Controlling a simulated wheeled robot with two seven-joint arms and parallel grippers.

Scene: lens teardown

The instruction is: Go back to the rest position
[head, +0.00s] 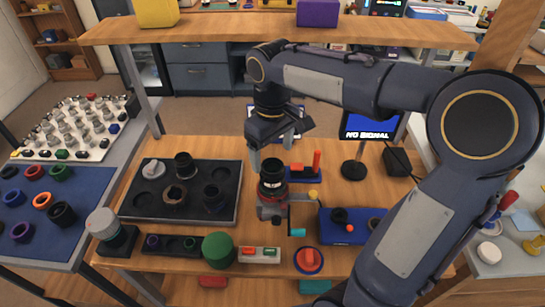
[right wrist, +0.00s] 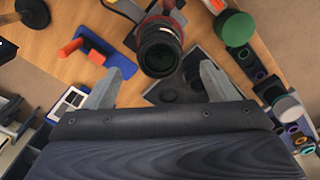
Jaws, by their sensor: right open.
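My right gripper (head: 275,158) hangs over the middle of the wooden table (head: 330,262), its arm reaching in from the right. In the right wrist view its two fingers (right wrist: 160,72) are spread wide with nothing between the tips. A black lens (head: 271,170) stands upright in a grey and red holder below the gripper; it also shows in the right wrist view (right wrist: 160,48), beyond the fingertips. I cannot tell the exact gap between fingers and lens. My left gripper does not show.
A dark tray (head: 130,205) with several lens parts lies left of the holder. A screen on a stand (head: 368,127) is behind right, a blue box (head: 340,228) at the right. A green round thing (head: 218,249) is near the front. A shelf (head: 250,27) crosses behind the arm.

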